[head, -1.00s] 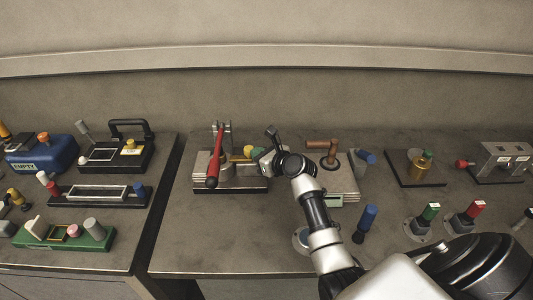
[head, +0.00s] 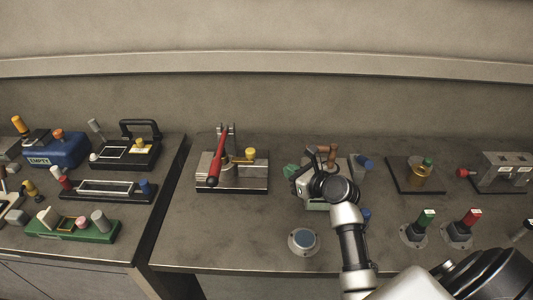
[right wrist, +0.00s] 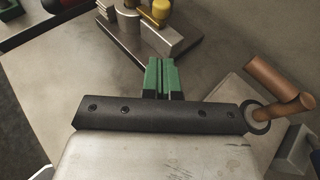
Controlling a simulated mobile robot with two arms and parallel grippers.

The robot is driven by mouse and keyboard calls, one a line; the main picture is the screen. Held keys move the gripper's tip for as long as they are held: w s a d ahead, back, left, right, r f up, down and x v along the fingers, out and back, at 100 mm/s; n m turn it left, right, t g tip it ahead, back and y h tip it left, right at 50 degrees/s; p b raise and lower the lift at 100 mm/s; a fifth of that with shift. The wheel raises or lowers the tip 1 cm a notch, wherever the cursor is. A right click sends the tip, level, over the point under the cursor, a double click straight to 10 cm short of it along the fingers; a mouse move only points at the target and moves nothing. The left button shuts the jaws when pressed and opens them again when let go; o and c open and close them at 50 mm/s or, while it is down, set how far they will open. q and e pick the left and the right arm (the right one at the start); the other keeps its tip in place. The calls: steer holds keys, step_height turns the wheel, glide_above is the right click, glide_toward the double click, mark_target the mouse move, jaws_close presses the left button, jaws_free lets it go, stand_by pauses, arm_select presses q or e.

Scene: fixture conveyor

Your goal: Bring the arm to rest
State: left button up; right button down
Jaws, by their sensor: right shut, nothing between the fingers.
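My right gripper (head: 290,170) is shut with nothing between its green fingers. In the head view it is above the bench, between the red-lever fixture (head: 240,184) and the brown-handled fixture (head: 330,152), which my wrist partly hides. In the right wrist view the closed green fingertips (right wrist: 160,75) point toward the base of the red-lever fixture (right wrist: 150,55) and look apart from it. The brown handle (right wrist: 280,82) is just right of the gripper there. My left gripper is not in view.
A brass fixture (head: 416,174), a green switch (head: 425,222) and a red switch (head: 467,222) stand at right. The left bench holds several fixtures, including a blue box (head: 58,150).

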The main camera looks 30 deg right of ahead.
steer(key=s+a+f+n+g, duration=0.2)
steer(key=s+a+n, duration=0.1)
steer(key=n, duration=0.3)
steer(key=s+a+f+n+g, duration=0.2)
steer(key=s+a+n, duration=0.1)
steer(key=s+n, duration=0.3)
steer(key=s+a+f+n+g, duration=0.2)
steer(key=s+a+f+n, duration=0.1)
steer(key=n, duration=0.4)
steer(key=shift+s+a+g+h, duration=0.4)
steer(key=shift+s+a, duration=0.05)
steer(key=shift+s, duration=0.2)
steer(key=s+a+n+g+h, duration=0.3)
steer(key=s+a+n+g, duration=0.1)
steer(key=s+n, duration=1.1)
step_height(320, 180, down, 26)
steer(key=n+g, duration=0.1)
steer(key=s+d+f+g+b, duration=0.1)
steer(key=s+d+f, duration=0.1)
steer(key=s+f, duration=1.4)
steer(key=shift+s+d+f+n, duration=0.25)
steer(key=shift+d+f+n, duration=0.1)
steer(key=shift+f, duration=0.2)
